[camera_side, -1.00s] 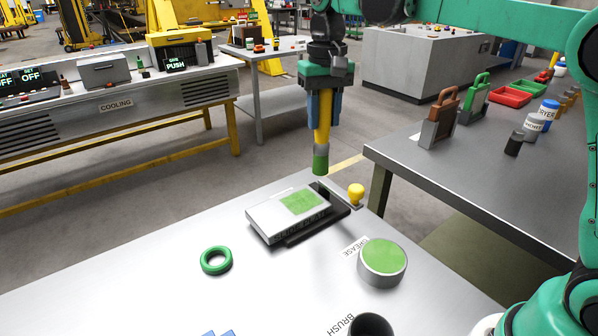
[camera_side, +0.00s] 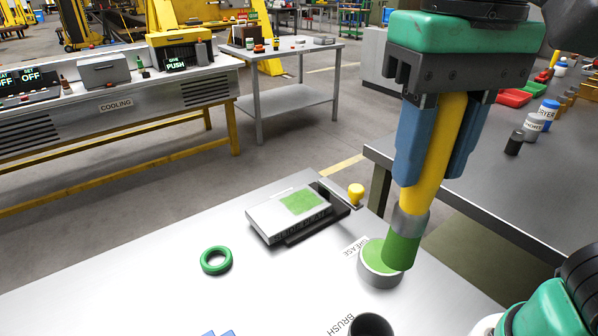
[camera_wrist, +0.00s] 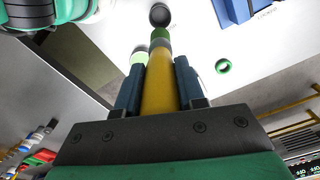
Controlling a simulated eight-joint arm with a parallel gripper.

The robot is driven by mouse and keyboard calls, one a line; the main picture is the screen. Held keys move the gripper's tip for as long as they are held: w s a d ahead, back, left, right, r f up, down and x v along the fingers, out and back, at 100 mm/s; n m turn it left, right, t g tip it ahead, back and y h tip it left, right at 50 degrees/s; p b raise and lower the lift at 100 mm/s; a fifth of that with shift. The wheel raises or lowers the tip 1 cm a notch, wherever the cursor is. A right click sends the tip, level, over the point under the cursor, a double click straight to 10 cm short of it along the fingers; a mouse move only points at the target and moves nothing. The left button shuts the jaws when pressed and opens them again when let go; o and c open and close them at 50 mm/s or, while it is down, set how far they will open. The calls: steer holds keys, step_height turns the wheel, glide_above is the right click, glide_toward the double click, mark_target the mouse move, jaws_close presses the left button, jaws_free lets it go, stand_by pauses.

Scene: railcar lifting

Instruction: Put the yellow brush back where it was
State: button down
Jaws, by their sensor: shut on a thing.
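My gripper (camera_side: 432,180) is shut on the yellow brush (camera_side: 440,145) and holds it by the handle, slightly tilted, tip down. The brush has a grey collar and a green tip (camera_side: 402,250). In the side view the tip overlaps the right part of the grease tin (camera_side: 378,279), which has a green top; contact cannot be told. The dark round cup (camera_side: 371,326) by the BRUSH label stands at the bottom edge, partly cut off, and looks empty. In the wrist view the cup (camera_wrist: 160,15) shows just beyond the brush tip (camera_wrist: 160,33).
A grey block with a green patch (camera_side: 290,212) lies on a black tray behind, with a small yellow knob (camera_side: 356,193) beside it. A green ring (camera_side: 216,260) lies to the left. A blue thing (camera_side: 218,333) shows at the bottom edge. The table between is clear.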

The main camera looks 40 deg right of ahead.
mark_target(405, 226)
step_height(405, 226, down, 19)
steer(key=shift+f, duration=0.15)
stand_by(0.5)
steer(key=shift+f, duration=0.1)
steer(key=c, duration=0.5)
jaws_free()
steer(key=shift+c, duration=0.2)
step_height(405, 226, up, 12)
steer(key=shift+f, duration=0.1)
steer(key=shift+w+d, duration=0.15)
steer(key=shift+w, duration=0.15)
steer(key=w+d+f+n+t, duration=0.4)
steer(key=w+d+f+t, duration=0.3)
steer(key=w+d, duration=0.3)
steer(key=shift+w+d+f+n, duration=0.2)
steer(key=shift+w+d+n, duration=0.1)
steer(key=shift+d, duration=0.7)
